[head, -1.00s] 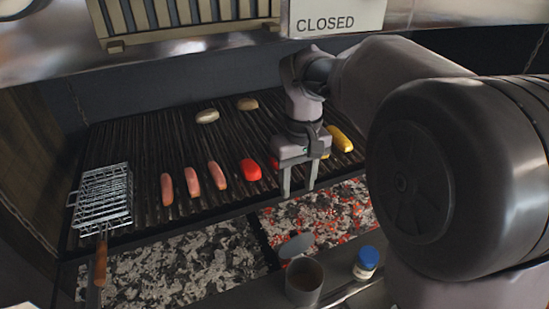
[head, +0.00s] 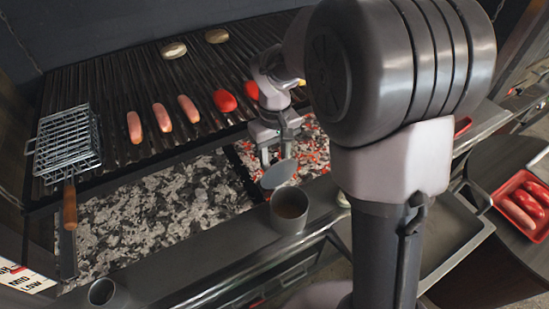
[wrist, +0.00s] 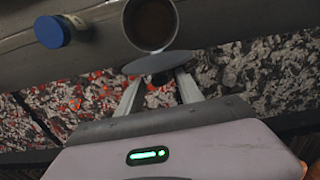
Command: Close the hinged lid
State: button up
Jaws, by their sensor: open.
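The hinged lid (head: 279,173) is a grey disc standing open and tilted up at the rear edge of a grey pot (head: 289,212) on the front ledge. In the wrist view the lid (wrist: 159,62) shows nearly edge-on beside the open pot (wrist: 150,22), which has brown contents. My gripper (head: 278,160) is open and empty, just behind the lid on the grill side. In the wrist view its fingers (wrist: 158,88) point toward the lid, with tips close to or behind its edge. I cannot tell whether they touch it.
A blue-capped jar (wrist: 51,31) stands on the ledge beside the pot. Glowing coals (head: 312,145) lie below my gripper. The grate (head: 110,90) holds sausages and red peppers, with a wire basket (head: 66,143) at left. A grey cup (head: 102,292) is at front left.

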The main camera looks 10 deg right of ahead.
grip_shut()
dwell(1.4)
